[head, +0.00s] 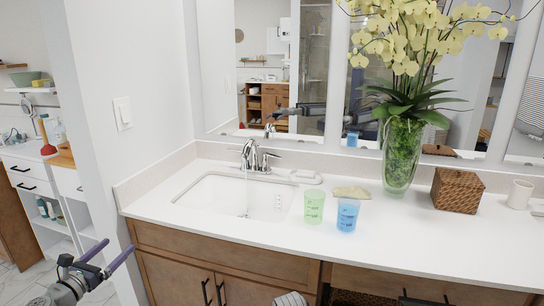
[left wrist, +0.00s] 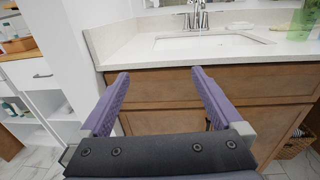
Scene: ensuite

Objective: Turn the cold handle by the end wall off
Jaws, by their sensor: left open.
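The chrome faucet (head: 252,158) stands behind the white sink basin (head: 215,194), close to the end wall on the left. Its lever handle on the end-wall side (head: 242,150) is small and partly merges with the spout, so its exact angle is hard to tell. A thin stream of water (head: 245,200) runs into the basin. The faucet also shows at the top of the left wrist view (left wrist: 197,18). My left gripper (head: 105,248) is open and empty, in front of and below the counter, well apart from the faucet. My right gripper is not in view.
A green cup (head: 314,207), a blue cup (head: 347,215), a soap dish (head: 305,177) and a flower vase (head: 399,160) stand right of the sink. The end wall (head: 130,70) bounds the counter (head: 270,235) on the left. Wooden cabinet fronts (head: 180,270) are below.

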